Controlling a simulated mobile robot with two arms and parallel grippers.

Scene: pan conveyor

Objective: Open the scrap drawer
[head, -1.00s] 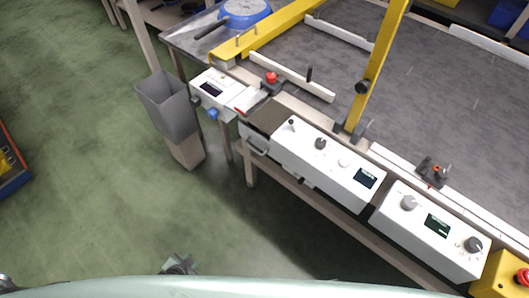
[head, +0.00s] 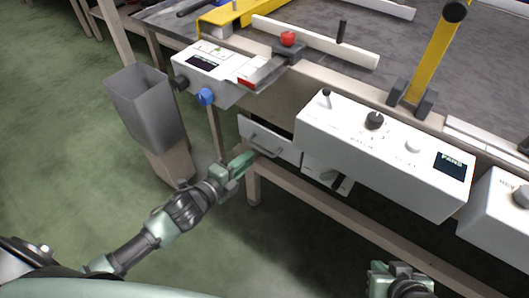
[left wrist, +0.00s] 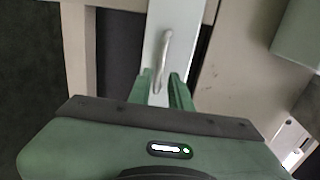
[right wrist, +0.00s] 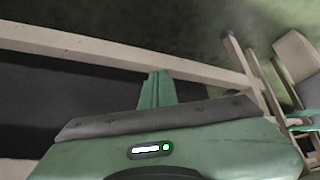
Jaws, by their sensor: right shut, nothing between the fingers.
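The scrap drawer (head: 291,151) has a white front with a metal bar handle (head: 267,138). It sits under the bench, left of the white control boxes, and looks closed. My left gripper (head: 248,160) is just in front of and below the handle. In the left wrist view its two green fingers (left wrist: 161,85) are open, with the lower end of the handle (left wrist: 163,55) lined up between them. Whether they touch it I cannot tell. My right gripper (head: 398,283) is low at the bottom edge. Its fingers (right wrist: 157,88) are shut and empty in the right wrist view.
A grey bin (head: 148,105) stands left of the drawer. A white box with a blue knob (head: 206,97) and a control box (head: 385,150) overhang the bench front. A bench leg (head: 253,185) and lower rail (head: 320,200) are close to my left gripper. The green floor in front is clear.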

